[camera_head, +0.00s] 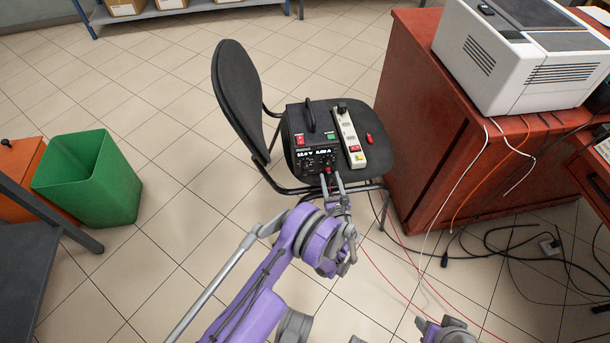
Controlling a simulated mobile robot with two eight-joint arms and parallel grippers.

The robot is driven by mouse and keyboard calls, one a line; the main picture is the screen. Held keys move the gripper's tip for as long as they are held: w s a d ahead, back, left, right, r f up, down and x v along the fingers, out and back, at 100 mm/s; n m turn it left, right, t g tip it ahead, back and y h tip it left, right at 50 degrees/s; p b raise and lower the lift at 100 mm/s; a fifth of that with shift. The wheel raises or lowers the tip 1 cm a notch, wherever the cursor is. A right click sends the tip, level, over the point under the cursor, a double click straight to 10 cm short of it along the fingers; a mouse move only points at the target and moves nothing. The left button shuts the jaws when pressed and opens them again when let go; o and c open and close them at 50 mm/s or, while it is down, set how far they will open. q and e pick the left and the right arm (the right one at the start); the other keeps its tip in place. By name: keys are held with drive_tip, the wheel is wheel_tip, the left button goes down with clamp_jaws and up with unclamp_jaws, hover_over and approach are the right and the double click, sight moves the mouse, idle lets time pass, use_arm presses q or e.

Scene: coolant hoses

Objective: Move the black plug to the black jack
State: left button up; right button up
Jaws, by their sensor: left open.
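A black power supply unit (313,148) with a lit display stands on the seat of a black chair (238,95). Its front panel, where small jacks would show, is partly hidden by my left gripper (331,178). That gripper is open, with its two grey fingers pointing at the lower front of the unit. Something small and red shows by the fingertips; I cannot tell whether they touch it. I cannot make out the black plug or the black jack for certain. A black cable end (444,260) lies on the floor, right of the chair. My right gripper's fingers do not show.
A white power strip (348,138) and a small red object (369,139) lie on the seat. A reddish cabinet (430,120) carries a white printer (520,60). Thin red cables (385,280) and black cables cross the floor. A green bin (95,185) stands left.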

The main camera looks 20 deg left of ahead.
sight(331, 182)
use_arm(q)
drive_tip(key=shift+b, duration=0.55)
idle(0.7)
clamp_jaws()
idle(0.5)
idle(1.0)
drive_tip(key=shift+b+v, duration=0.4)
drive_tip(key=shift+v, duration=2.6)
